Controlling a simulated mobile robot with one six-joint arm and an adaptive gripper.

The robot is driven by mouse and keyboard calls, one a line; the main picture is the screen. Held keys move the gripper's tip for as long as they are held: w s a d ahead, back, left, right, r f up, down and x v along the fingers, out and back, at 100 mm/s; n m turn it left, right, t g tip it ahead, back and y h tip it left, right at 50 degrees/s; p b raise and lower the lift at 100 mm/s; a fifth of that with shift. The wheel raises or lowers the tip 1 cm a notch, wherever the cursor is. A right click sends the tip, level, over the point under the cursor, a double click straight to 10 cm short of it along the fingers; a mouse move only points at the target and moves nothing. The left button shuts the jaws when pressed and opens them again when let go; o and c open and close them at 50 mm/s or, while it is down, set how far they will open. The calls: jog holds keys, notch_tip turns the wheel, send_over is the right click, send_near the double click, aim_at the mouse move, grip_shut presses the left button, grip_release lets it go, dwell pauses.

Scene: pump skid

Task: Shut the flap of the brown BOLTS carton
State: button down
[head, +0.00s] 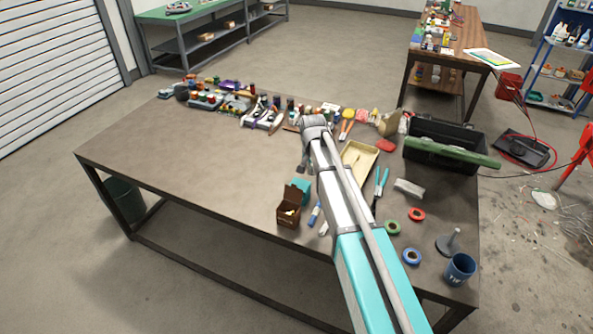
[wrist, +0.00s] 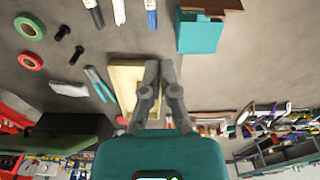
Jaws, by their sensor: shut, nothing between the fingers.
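The brown carton (head: 288,220) stands on the near part of the workbench, left of my arm. Its top is open, with a brown flap (head: 292,195) standing up at the back and something pale inside. Its lettering cannot be read. A teal box (head: 304,187) stands right behind it. In the wrist view the teal box (wrist: 200,36) is at the upper right, with only a strip of the brown carton (wrist: 212,5) at the top edge. My gripper (wrist: 160,66) is shut and empty, above the bench and apart from the carton. In the head view it is mostly hidden by my arm.
A cream tray (head: 352,153), teal-handled pliers (head: 381,182), tape rolls (head: 411,256) and a blue cup (head: 460,269) lie right of the carton. A black toolbox (head: 440,133) stands at the right. Several small items line the back edge. The bench left of the carton is clear.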

aim_at(293, 193)
jog(key=w+a+r+p, duration=0.1)
jog(key=w+a+r, duration=0.1)
jog(key=w+a, duration=0.2)
jog(key=shift+a+r+m, duration=0.25)
jog(key=shift+a+m, duration=0.05)
jog(key=shift+a, duration=0.1)
jog(key=shift+f, duration=0.15)
jog(key=f+b, duration=1)
jog(key=shift+w+d, duration=0.2)
jog(key=shift+w, duration=0.15)
jog(key=shift+s+a+r+p, duration=0.2)
jog(key=shift+s+r+p, duration=0.1)
jog(key=shift+s, duration=0.25)
jog(key=shift+s+a+r+p, duration=0.2)
jog(key=shift+s+p, duration=0.05)
jog(key=shift+s, duration=0.25)
jog(key=shift+s+a+r, duration=0.2)
jog(key=shift+s+a, duration=0.15)
jog(key=shift+s, duration=0.4)
jog(key=shift+s+t, duration=0.3)
jog(key=shift+t, duration=0.2)
